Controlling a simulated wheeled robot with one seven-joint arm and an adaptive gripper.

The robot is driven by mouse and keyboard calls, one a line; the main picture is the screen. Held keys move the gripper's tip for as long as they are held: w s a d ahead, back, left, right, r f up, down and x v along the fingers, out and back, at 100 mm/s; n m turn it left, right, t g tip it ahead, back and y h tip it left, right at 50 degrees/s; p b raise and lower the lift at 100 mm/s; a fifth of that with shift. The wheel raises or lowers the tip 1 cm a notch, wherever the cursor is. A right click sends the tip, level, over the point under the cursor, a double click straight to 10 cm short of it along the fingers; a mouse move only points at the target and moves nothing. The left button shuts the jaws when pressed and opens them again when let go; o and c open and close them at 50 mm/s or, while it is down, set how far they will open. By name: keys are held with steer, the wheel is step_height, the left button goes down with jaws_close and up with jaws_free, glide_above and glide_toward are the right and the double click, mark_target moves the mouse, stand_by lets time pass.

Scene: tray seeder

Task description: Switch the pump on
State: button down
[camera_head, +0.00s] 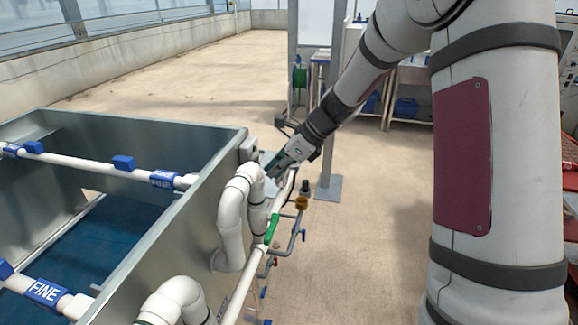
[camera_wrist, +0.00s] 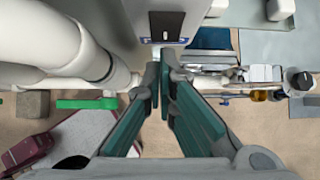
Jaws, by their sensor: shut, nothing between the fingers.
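Whether the tips touch the box cannot be told. A small grey box (camera_head: 249,148) on the tank's corner in the head view appears to be the same one. The switch's position is not readable.
White pipes (camera_head: 232,222) bend beside the tank wall (camera_head: 160,225). A black knob (camera_head: 305,187) and brass fitting (camera_head: 301,203) stand to the right. Open floor lies further right.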

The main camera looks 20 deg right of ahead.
steer(key=shift+w+a, duration=0.15)
steer(key=shift+a, duration=0.1)
steer(key=shift+w+a+f, duration=0.2)
steer(key=shift+a+f, duration=0.1)
steer(key=shift+r, duration=0.1)
steer(key=shift+r, duration=0.8)
